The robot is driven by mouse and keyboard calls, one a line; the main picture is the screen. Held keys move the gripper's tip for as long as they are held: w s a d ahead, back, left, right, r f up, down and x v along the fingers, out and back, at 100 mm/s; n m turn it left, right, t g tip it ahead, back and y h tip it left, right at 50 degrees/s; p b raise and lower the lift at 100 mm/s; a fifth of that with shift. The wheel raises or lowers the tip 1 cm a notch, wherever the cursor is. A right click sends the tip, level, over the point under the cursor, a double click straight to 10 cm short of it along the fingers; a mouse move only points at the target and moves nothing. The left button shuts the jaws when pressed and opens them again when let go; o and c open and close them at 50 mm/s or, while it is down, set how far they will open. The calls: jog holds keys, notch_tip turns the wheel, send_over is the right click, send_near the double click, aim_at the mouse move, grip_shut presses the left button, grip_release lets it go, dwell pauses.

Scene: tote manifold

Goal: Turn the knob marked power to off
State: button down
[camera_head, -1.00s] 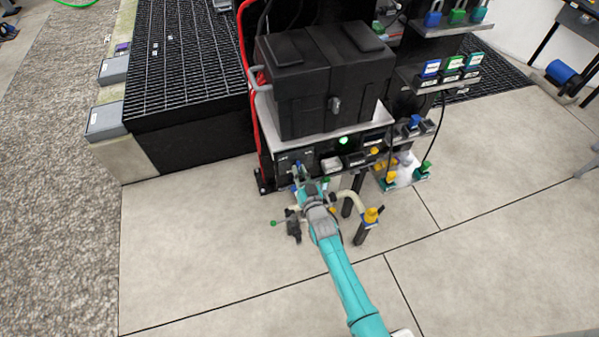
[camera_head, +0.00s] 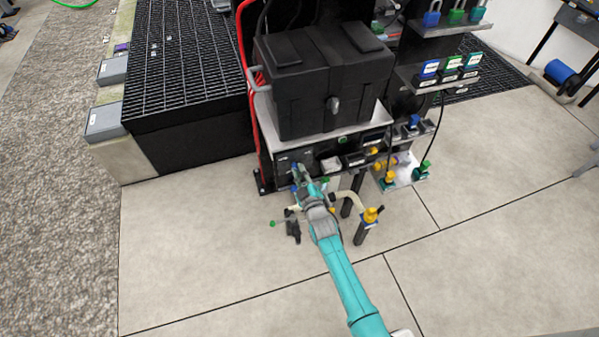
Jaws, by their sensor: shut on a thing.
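The dark control panel (camera_head: 285,158) is on the front of the stand, below the black case. Small white markings show on it, too small to read. My gripper (camera_head: 299,170) reaches the left part of this panel from the front. It is shut on a small knob there, mostly hidden by the fingers. I cannot read which way the knob points. The round green indicator (camera_head: 343,140) on the panel, right of my gripper, looks dark now.
A large black case (camera_head: 325,80) sits on the shelf above. Pale pipes with a yellow-capped post (camera_head: 371,215) stand right of my arm. A valve with a green-tipped lever (camera_head: 274,223) is at left. Red hoses (camera_head: 250,90) run down the left side. The front floor is clear.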

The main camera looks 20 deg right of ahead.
jog(key=shift+n, duration=0.6)
jog(key=c, duration=1.1)
grip_release()
jog(key=shift+c, duration=0.2)
jog(key=shift+s, duration=0.1)
jog(key=s, duration=1.1)
jog(key=shift+s, duration=0.4)
